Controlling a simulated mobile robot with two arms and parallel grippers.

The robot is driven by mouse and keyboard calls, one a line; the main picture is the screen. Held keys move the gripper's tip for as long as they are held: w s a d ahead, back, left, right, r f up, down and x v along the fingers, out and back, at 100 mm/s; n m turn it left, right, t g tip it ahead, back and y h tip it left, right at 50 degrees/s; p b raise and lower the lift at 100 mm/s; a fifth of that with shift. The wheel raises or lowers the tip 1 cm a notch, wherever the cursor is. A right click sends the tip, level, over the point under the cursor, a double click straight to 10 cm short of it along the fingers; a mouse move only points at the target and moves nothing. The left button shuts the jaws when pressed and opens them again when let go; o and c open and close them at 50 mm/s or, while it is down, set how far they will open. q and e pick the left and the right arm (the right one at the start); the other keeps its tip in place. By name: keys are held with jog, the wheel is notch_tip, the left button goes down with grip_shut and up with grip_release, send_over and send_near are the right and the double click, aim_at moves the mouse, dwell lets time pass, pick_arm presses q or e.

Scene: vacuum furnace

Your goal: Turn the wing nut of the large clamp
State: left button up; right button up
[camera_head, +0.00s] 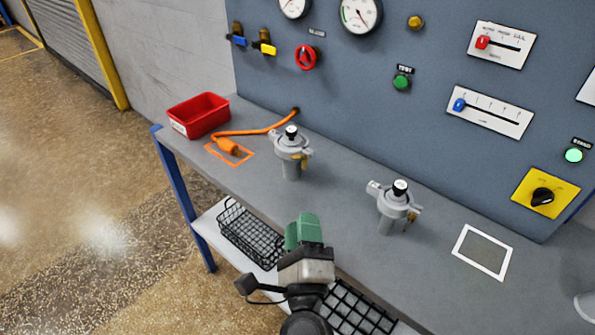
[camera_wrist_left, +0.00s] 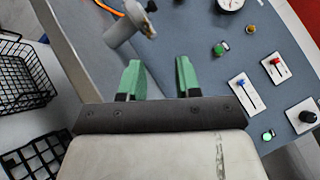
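Two grey round fittings with clamps around them and black knobs on top stand on the bench in the head view. One is left of centre (camera_head: 291,168), the other further right (camera_head: 388,224). Each has a small brass-coloured part, perhaps the wing nut, on its right side: on the left one (camera_head: 301,157) and the right one (camera_head: 412,214). I cannot tell which clamp is large. My left gripper (camera_head: 305,230) is in front of the bench, apart from both. In the wrist view its green fingers (camera_wrist_left: 159,78) are spread and empty, with one grey fitting (camera_wrist_left: 128,30) beyond them. My right gripper is not visible.
A red bin (camera_head: 200,116) and an orange plug (camera_head: 230,147) with cable lie at the bench's left end. Wire baskets (camera_head: 250,232) stand on the lower shelf. The panel behind (camera_head: 370,95) carries gauges, sliders and knobs.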

aim_at(298, 164)
pick_arm(q)
jog(key=w+p, duration=0.1)
jog(key=w, duration=0.4)
jog(key=w+a+n+p, duration=0.1)
jog(key=w+p, duration=0.1)
jog(key=w, duration=0.3)
jog(key=w+a+n+p, duration=0.1)
jog(key=w, duration=0.3)
jog(key=shift+w+r+p, duration=0.3)
jog(key=shift+w+r, duration=0.1)
jog(key=shift+d, duration=0.1)
grip_shut()
